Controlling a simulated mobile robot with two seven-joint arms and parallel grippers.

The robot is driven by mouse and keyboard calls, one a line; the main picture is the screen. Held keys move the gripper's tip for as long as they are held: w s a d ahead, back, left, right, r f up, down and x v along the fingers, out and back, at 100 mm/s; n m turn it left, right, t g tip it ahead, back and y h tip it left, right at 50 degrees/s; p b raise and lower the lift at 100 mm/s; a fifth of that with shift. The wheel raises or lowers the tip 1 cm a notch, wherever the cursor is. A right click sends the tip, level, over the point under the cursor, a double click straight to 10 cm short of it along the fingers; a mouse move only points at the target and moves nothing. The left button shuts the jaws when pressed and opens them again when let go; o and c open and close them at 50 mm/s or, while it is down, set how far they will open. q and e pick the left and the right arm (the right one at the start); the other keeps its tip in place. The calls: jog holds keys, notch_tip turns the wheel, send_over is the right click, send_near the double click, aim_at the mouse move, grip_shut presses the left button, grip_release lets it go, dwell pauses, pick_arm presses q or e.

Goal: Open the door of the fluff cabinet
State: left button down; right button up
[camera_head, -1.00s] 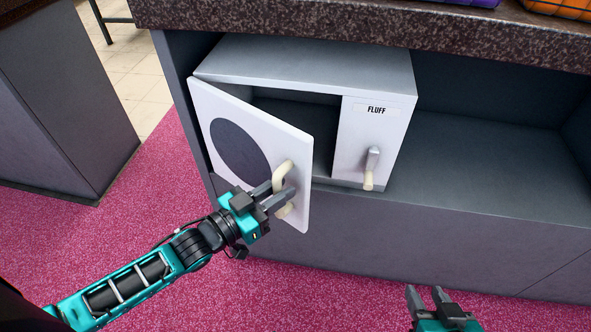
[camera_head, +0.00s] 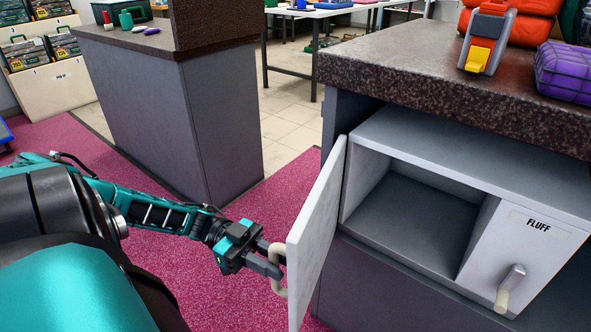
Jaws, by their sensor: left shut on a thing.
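The fluff cabinet (camera_head: 460,150) is a white box with a "FLUFF" label, set in a recess under the dark stone counter. Its door (camera_head: 318,235) stands swung wide out to the left, seen nearly edge-on. The inside (camera_head: 415,222) shows and looks empty. My left gripper (camera_head: 277,268) is shut on the cream door handle (camera_head: 277,283), on the door's outer face. Part of the handle is hidden by the fingers. A cream-tipped lever (camera_head: 508,290) sits on the cabinet's front right panel. My right gripper is out of view.
A yellow and grey device (camera_head: 486,40) and a purple bundle (camera_head: 565,72) lie on the counter (camera_head: 400,62). A grey cabinet block (camera_head: 185,110) stands to the left. Pink carpet (camera_head: 190,262) lies open between them.

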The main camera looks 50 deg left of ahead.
pick_arm(q)
jog(key=shift+v, duration=1.6)
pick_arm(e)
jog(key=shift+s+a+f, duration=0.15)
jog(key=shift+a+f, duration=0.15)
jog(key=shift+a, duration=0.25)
pick_arm(q)
jog(key=shift+w, duration=0.1)
jog(key=c, duration=1.1)
grip_release()
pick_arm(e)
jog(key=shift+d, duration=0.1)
pick_arm(q)
jog(key=b+v, duration=0.2)
jog(key=v, duration=1.1)
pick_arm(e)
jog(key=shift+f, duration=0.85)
pick_arm(q)
jog(key=shift+d, duration=0.1)
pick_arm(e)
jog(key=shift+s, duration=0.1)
